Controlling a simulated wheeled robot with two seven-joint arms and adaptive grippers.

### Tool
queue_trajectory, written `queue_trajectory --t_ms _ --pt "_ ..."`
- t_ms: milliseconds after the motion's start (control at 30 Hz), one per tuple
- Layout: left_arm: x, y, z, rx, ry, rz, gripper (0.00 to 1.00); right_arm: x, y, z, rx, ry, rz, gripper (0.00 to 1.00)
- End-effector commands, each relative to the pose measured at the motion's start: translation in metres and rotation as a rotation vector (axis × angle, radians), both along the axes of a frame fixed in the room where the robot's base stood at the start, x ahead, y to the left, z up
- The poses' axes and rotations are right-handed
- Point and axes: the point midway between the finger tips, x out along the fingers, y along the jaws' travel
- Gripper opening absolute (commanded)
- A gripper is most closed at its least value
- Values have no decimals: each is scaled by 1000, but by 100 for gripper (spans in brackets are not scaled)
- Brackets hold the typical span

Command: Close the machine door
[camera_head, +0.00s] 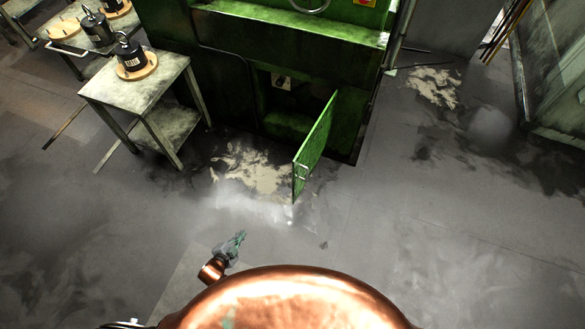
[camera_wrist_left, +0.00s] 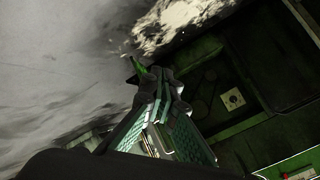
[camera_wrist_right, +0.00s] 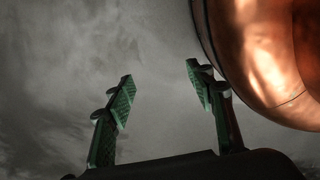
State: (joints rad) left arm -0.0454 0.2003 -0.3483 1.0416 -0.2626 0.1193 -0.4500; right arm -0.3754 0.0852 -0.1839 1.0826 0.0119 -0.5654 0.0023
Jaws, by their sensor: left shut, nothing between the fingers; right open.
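The green machine door (camera_head: 315,148) stands open at the machine's lower front, swung out toward me from the right side of the opening. The dark opening (camera_head: 285,100) is exposed, and it also shows in the left wrist view (camera_wrist_left: 225,95). My left gripper (camera_head: 239,238) is shut and empty, in front of and left of the door's free edge, apart from it in the head view. In the left wrist view its fingertips (camera_wrist_left: 157,75) point toward a small green strip, perhaps the door; contact cannot be told. My right gripper (camera_wrist_right: 160,75) is open and empty over bare floor.
The green machine body (camera_head: 225,40) stands behind the door. A metal table (camera_head: 140,85) with a black part on a wooden disc stands at its left. Pale stains (camera_head: 245,170) mark the floor before the opening. The floor right of the door is clear.

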Motion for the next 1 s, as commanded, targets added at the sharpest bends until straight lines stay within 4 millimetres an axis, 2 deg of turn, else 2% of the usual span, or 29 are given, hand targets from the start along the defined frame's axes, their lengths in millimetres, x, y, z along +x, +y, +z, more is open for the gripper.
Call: queue_trajectory --t_ms 33,100,133,200,300,400,500,567,767,1000 --pt "41 -26 18 34 -123 -109 0 4 1 -12 1 9 -5 50" --pt "85 -63 64 90 -302 -255 0 13 2 -14 2 18 -12 50" --pt "100 -80 83 114 -377 -313 0 18 2 -13 2 20 -15 50" --pt "123 -115 126 165 -538 -430 0 25 2 -12 2 28 -21 50" --pt "139 -154 175 226 -728 -556 0 34 2 -8 2 36 -27 50" --pt "142 -179 207 266 -849 -627 0 40 2 -4 2 40 -32 50" --pt "144 -191 223 285 -905 -659 0 44 4 1 3 41 -33 50" --pt "147 -196 226 287 -915 -663 0 46 5 4 4 40 -32 50" --pt "170 -217 226 286 -913 -660 0 60 13 23 13 37 -31 50" --pt "202 -248 224 284 -910 -659 0 76 23 58 25 38 -30 50"
